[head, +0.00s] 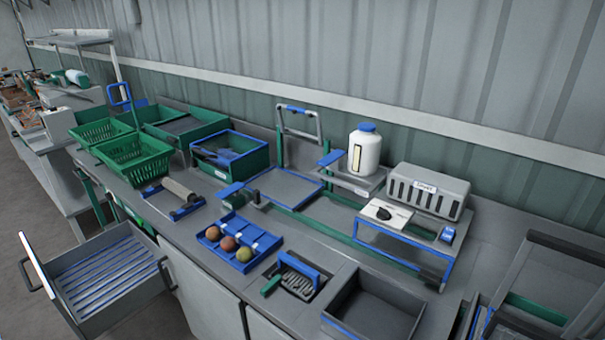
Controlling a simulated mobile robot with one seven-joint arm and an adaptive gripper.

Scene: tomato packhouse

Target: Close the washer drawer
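A grey drawer (125,298) stands pulled out from the counter front at the lower left of the head view. I take it to be the washer drawer. Its inside shows a row of pale and blue slats, and no loose items are visible in it. A dark bar handle (26,274) sits on its outer end panel, on the left side. Part of the drawer's lower side is cut off by the picture's bottom edge. My gripper is not in view.
The grey counter carries green baskets (133,157), a blue tray (240,245) with round fruits, a white bottle (365,150) and a grey slotted box (428,190). An empty dark bin (375,308) is at the front. Open floor (30,312) lies left of the drawer.

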